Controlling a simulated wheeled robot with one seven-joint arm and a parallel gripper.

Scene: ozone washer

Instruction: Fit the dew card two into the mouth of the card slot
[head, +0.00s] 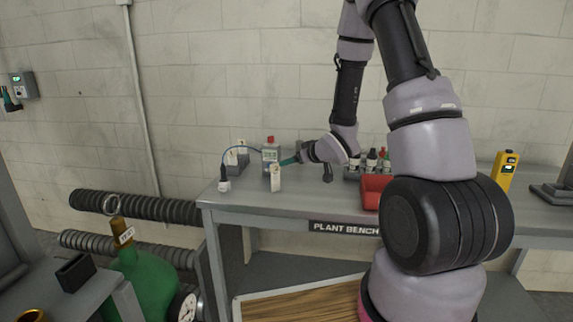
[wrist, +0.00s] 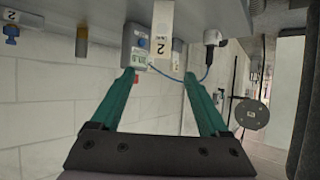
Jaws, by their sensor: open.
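A white card marked 2 (wrist: 162,20), which I take for dew card two, shows in the wrist view ahead of the gap between my fingers. In the head view a pale upright piece (head: 275,180), apparently this card, stands at the bench's front left. My gripper (wrist: 158,74) has its teal fingers spread, with nothing between them. In the head view my gripper (head: 288,161) points left, just right of a grey meter (head: 270,154) with a red top. The meter (wrist: 138,42) shows a lit screen in the wrist view. I cannot make out the card slot's mouth.
A blue cable runs from the meter to a small white plug-like piece (head: 224,184). Grey blocks (head: 238,157) stand behind it. Bottles (head: 371,160) and a red bin (head: 374,190) are to the right on the plant bench (head: 320,207). The wrist view is upside down.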

